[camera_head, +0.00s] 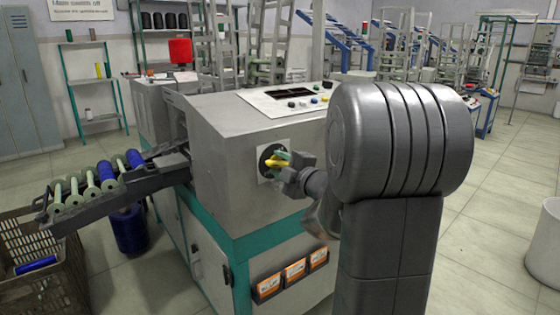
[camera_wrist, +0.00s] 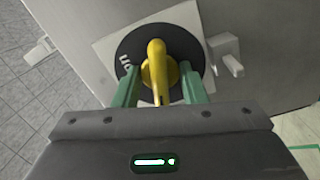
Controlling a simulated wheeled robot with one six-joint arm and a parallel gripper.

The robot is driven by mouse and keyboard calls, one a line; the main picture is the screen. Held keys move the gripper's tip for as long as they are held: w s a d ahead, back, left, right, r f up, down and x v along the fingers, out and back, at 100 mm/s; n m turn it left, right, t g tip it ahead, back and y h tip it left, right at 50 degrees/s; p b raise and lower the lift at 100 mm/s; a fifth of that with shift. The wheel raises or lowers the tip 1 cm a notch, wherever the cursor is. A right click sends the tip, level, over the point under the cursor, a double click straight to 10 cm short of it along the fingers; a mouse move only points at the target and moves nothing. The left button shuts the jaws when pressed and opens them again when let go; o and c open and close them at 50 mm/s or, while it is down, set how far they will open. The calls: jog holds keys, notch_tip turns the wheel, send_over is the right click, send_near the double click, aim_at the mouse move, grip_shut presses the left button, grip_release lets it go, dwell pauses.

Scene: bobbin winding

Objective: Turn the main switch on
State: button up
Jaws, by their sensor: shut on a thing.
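The main switch has a yellow handle (camera_head: 272,163) on a round black dial (camera_head: 265,152), set on a pale plate on the side of the grey machine (camera_head: 225,185). In the wrist view the handle (camera_wrist: 157,70) runs up and down the picture across the dial (camera_wrist: 192,48). A white label that seems to read "on" sits at the dial's left edge. My gripper (camera_head: 283,158) is at the switch. Its green fingers (camera_wrist: 160,76) stand on either side of the handle and are shut on it. The base of the handle is partly hidden by my gripper.
A control panel (camera_head: 290,100) with buttons is on the machine's top. A sloped chute (camera_head: 120,190) with several bobbins sticks out at the left, above a crate (camera_head: 30,255). Orange-labelled boxes (camera_head: 294,270) hang below the switch. A small white fitting (camera_wrist: 227,52) is right of the dial.

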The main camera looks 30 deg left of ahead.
jog(key=shift+m, duration=0.3)
jog(key=shift+m+p, duration=1.45)
jog(key=shift+m, duration=0.35)
